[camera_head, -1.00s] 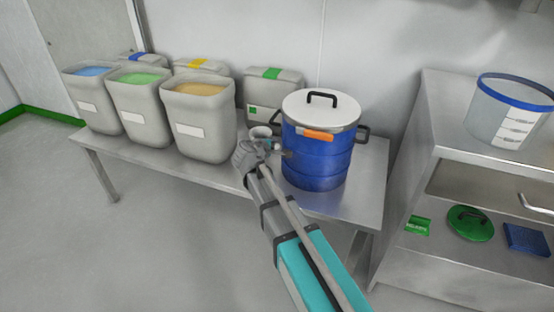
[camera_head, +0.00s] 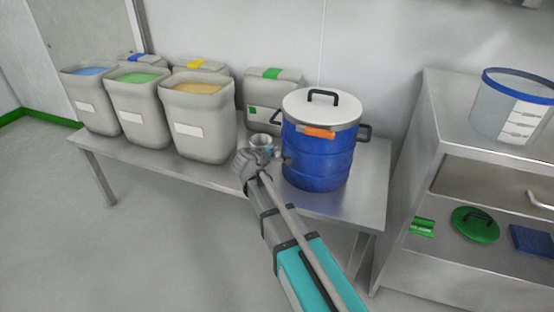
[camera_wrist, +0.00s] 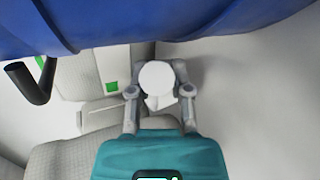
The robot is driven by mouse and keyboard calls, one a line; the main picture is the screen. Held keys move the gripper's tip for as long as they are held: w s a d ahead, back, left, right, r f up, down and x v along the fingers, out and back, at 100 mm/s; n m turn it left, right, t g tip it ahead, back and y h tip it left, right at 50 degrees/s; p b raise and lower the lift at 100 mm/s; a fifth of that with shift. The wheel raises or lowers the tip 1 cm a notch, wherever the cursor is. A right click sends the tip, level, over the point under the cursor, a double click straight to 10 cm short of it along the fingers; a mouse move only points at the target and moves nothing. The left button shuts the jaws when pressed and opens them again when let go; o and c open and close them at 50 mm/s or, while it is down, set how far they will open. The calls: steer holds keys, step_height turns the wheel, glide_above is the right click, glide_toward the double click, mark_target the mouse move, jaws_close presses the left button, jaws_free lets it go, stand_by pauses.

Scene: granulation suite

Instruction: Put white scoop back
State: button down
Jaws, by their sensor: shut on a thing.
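The white scoop (camera_wrist: 157,80) shows in the wrist view as a round white shape between the two fingers of my gripper (camera_wrist: 160,92), which is shut on it. In the head view my gripper (camera_head: 262,150) is over the metal table, just left of the blue drum (camera_head: 318,160). There my wrist and fingers mostly hide the scoop. A small grey-white cup shape (camera_head: 261,140) shows at the gripper's end, and I cannot tell whether it is the scoop or a separate holder.
The blue drum has a white lid and side handles, close beside my gripper. Open bins of blue (camera_head: 90,95), green (camera_head: 142,105) and tan powder (camera_head: 198,115) stand left on the table (camera_head: 228,180). A closed bin (camera_head: 270,100) stands behind. A shelf unit (camera_head: 445,135) is at right.

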steer(key=shift+w+f+b, duration=0.2)
steer(key=shift+f+b, duration=0.25)
steer(key=shift+f, duration=0.3)
steer(key=c, duration=0.6)
jaws_free()
steer(key=shift+f, duration=0.1)
steer(key=shift+o, duration=0.2)
steer(key=shift+s+r, duration=0.15)
steer(key=shift+r, duration=0.1)
steer(key=shift+s+a+r+p, duration=0.15)
steer(key=shift+s+p, duration=0.15)
steer(key=p+v, duration=0.4)
steer(key=v, duration=0.7)
